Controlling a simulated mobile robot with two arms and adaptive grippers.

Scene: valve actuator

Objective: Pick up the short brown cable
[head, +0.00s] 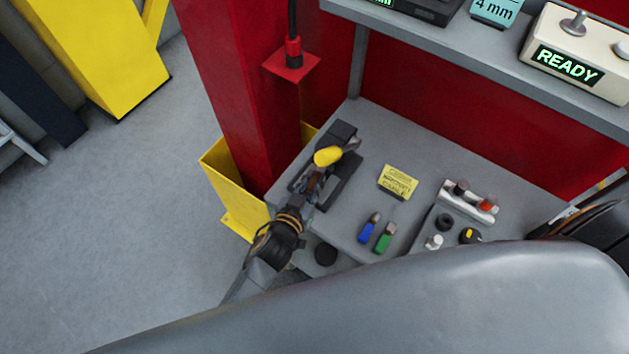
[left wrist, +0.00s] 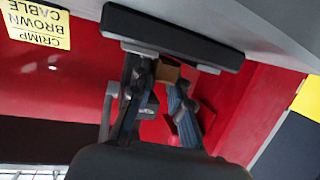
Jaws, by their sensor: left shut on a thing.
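My left gripper (head: 311,186) is shut, with its fingers over the dark crimp tool on the grey bench. In the left wrist view, the fingertips (left wrist: 160,76) close around a small brown piece (left wrist: 168,72), which I take to be the short brown cable. In the head view only a sliver of brown shows between the fingers; the rest is hidden. The crimp tool (head: 341,188) has a yellow-knobbed lever (head: 328,156) close beyond the fingertips. Whether the brown piece touches the tool cannot be told. My right gripper is not in view.
A yellow note (head: 398,182) reading crimp brown cable lies right of the tool. A blue piece (head: 369,229) and a green piece (head: 385,238) lie nearer. A white holder (head: 468,203) stands at right. A red column (head: 235,90) rises at left, and a shelf (head: 480,60) hangs above.

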